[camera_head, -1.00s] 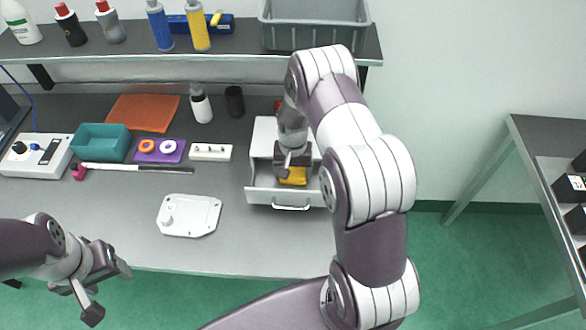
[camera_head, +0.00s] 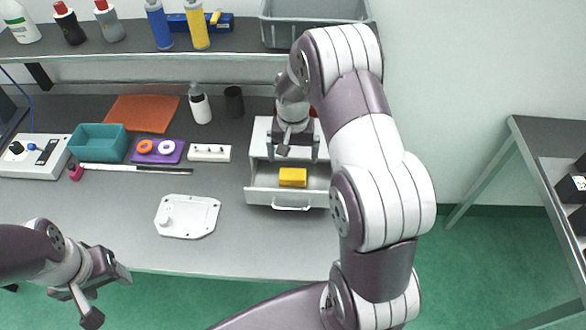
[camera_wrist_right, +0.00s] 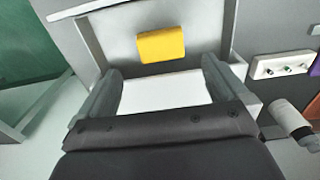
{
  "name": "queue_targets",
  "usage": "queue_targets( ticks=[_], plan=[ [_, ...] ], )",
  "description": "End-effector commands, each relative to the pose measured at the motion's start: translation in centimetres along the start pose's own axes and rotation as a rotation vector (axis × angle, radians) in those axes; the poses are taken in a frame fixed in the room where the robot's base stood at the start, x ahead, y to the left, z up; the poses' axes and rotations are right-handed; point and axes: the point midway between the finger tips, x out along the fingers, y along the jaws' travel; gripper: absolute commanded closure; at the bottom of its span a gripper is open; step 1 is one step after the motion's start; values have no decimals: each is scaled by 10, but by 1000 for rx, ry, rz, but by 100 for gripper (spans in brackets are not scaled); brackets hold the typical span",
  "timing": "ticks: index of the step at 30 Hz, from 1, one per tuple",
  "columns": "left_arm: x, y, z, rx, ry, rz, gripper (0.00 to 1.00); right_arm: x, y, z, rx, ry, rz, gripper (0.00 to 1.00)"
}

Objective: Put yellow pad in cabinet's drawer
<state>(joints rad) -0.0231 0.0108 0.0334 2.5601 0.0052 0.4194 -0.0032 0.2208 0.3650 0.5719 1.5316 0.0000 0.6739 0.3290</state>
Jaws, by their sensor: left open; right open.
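The yellow pad (camera_head: 293,177) lies flat inside the open drawer (camera_head: 258,196) of the small white cabinet (camera_head: 262,138). In the right wrist view the pad (camera_wrist_right: 161,45) rests on the grey drawer floor, apart from the fingers. My right gripper (camera_head: 298,150) is open and empty above the cabinet, behind the pad. Its two spread fingers (camera_wrist_right: 158,92) show in the wrist view with the white cabinet top between them. My left gripper (camera_head: 110,295) is open and empty, off the bench's front edge at the lower left.
A white casting plate (camera_head: 187,216) lies left of the drawer. A purple tray (camera_head: 157,151) with two rings, a white strip (camera_head: 209,153), a teal bin (camera_head: 99,142) and an orange mat (camera_head: 141,113) lie further left. A shelf (camera_head: 230,40) overhangs the bench.

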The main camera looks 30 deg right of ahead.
Motion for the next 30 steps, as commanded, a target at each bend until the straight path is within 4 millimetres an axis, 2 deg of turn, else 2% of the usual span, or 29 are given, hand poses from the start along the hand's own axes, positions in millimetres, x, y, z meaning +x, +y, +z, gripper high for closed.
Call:
queue_targets(
  ticks=[3, 8, 11, 16, 18, 20, 23, 30],
  plan=[
    [8, 0, 1, 0, 0, 0, 40, -21, 0, -1, 0, 4, -1, 0],
    [9, 0, 1, 0, 0, 0, 40, -40, -3, 7, -25, 5, -2, 0],
    [9, 0, 1, 0, 0, 0, 40, -55, -11, 43, -145, 28, -10, 0],
    [9, 0, 1, 0, 0, 0, 40, -71, -11, 129, -418, 88, -29, 0],
    [9, 0, 1, 0, 0, 0, 40, -72, -6, 156, -499, 105, -34, 0],
    [9, 0, 1, 0, 0, 0, 40, -71, -2, 171, -544, 114, -36, 0],
    [9, 0, 1, 0, 0, 0, 40, -70, 1, 181, -574, 119, -37, 0],
    [9, 0, 1, 0, 0, 0, 40, -70, 1, 182, -573, 117, -36, 0]
  ],
)
